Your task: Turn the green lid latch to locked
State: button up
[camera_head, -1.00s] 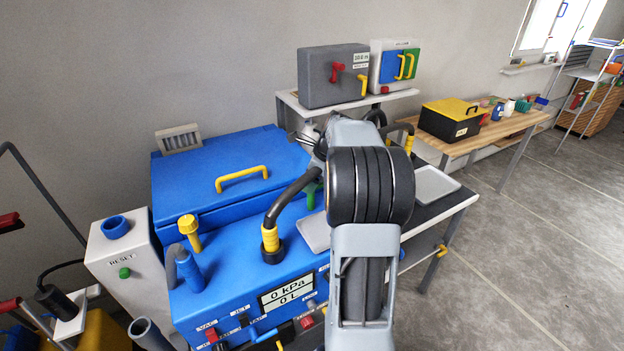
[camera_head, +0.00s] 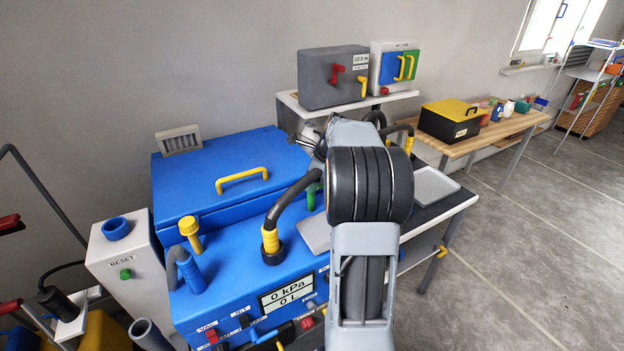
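A green upright part (camera_head: 312,196) shows just left of my arm, at the right end of the blue machine's top. It may be the lid latch, but my arm hides its surroundings and I cannot tell its position. The blue lid (camera_head: 230,165) is down, with a yellow handle (camera_head: 242,178) on its front. My gripper (camera_head: 307,141) shows only in part beyond my arm's dark wrist joint, over the right back area of the lid. It appears apart from the green part. I cannot see whether its fingers are open or shut.
A black hose (camera_head: 292,200) with a yellow collar rises from the blue machine near my arm. A grey tray (camera_head: 314,234) lies beside it. Grey and white boxes (camera_head: 333,78) stand on a shelf behind. A yellow-topped black box (camera_head: 450,121) stands on the wooden bench. Floor at right is clear.

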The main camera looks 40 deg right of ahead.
jog(key=n+p, duration=0.2)
jog(key=n+g+y+p, duration=0.1)
jog(key=p, duration=0.1)
jog(key=shift+r+n+p, duration=0.3)
jog(key=shift+n, duration=0.1)
jog(key=n+g+p, duration=0.1)
jog(key=n+p, duration=0.3)
jog(key=shift+w+f+n+g+y, duration=0.1)
jog(key=shift+w+n+g+y, duration=0.05)
jog(key=shift+n+g+y, duration=0.2)
jog(key=n+g+p, duration=0.2)
jog(key=n, duration=0.2)
jog(key=shift+f, duration=0.1)
jog(key=shift+w+n+g+h+p, duration=0.1)
jog(key=shift+n+g+h+p, duration=0.25)
jog(key=shift+n, duration=0.85)
jog(key=shift+n+g+h+p, duration=0.1)
jog(key=shift+n+g+p, duration=0.35)
jog(key=shift+n, duration=0.7)
jog(key=shift+f, duration=0.1)
jog(key=o, duration=0.9)
jog(key=shift+o, duration=0.2)
jog(key=v, duration=1.3)
jog(key=shift+r, duration=0.35)
jog(key=shift+d, duration=0.15)
